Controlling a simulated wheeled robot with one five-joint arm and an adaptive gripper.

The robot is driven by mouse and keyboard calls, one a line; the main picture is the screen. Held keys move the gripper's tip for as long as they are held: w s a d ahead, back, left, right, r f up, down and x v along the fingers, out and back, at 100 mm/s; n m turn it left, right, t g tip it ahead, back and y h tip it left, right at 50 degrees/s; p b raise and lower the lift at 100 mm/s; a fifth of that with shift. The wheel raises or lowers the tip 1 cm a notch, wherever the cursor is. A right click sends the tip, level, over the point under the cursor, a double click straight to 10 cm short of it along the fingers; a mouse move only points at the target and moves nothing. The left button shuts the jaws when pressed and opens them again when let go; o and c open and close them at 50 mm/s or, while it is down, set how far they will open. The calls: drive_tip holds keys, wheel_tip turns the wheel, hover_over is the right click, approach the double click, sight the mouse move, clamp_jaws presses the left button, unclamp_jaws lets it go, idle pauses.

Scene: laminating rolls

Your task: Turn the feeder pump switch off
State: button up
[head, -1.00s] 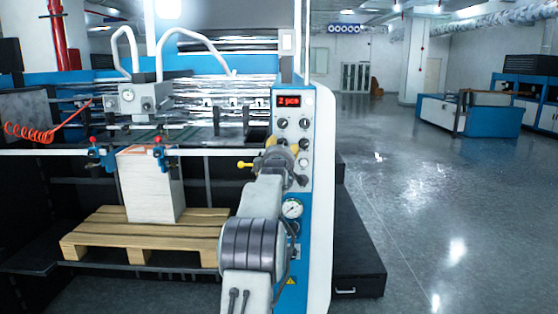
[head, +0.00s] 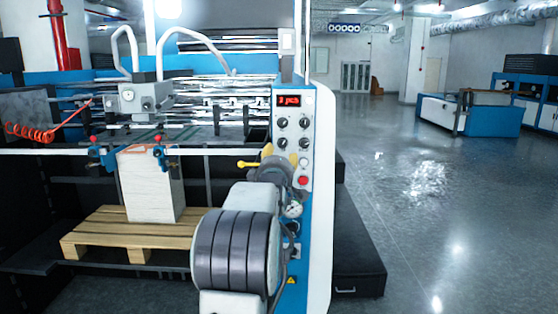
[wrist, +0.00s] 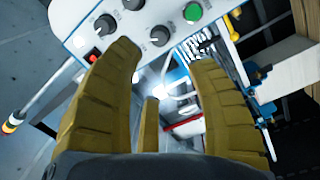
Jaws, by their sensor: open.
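The control panel (head: 293,135) is the white, upright face at the machine's right end. It carries several dark rotary knobs (head: 304,143), a pale button (head: 303,161) and a red button (head: 303,181). I cannot read which is the feeder pump switch. The wrist view shows part of the panel (wrist: 72,14) at the top, with dark knobs (wrist: 105,25), a green button (wrist: 193,12) and a small red control (wrist: 93,56). My gripper (wrist: 165,55) is open and empty, its yellow-brown fingers below the knobs and partly hiding the panel's lower edge. Contact is not visible.
A red display (head: 288,100) tops the panel. A gauge (head: 293,210) sits below, partly hidden by my arm. To the left, a pale stack (head: 150,190) stands on a wooden pallet (head: 95,238). A yellow handle (head: 248,164) juts left of the panel. The floor at right is open.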

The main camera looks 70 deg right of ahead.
idle(0.4)
drive_tip(key=m+p, duration=0.2)
drive_tip(key=m, duration=0.9)
approach(282, 145)
drive_tip(key=x, duration=0.2)
drive_tip(key=d+m+p, duration=0.1)
drive_tip(key=d+m, duration=0.1)
drive_tip(key=m, duration=0.1)
drive_tip(key=w+d+m+p, duration=0.1)
drive_tip(key=m, duration=0.3)
drive_tip(key=d+m+p, duration=0.1)
drive_tip(key=d+m, duration=0.1)
drive_tip(key=m, duration=0.1)
drive_tip(key=shift+w+d+r+m, duration=0.2)
drive_tip(key=shift+d+m, duration=0.1)
drive_tip(key=shift+d, duration=0.1)
drive_tip(key=shift+w+d+f+p, duration=0.15)
drive_tip(key=shift+d+p, duration=0.3)
drive_tip(key=shift+d, duration=0.3)
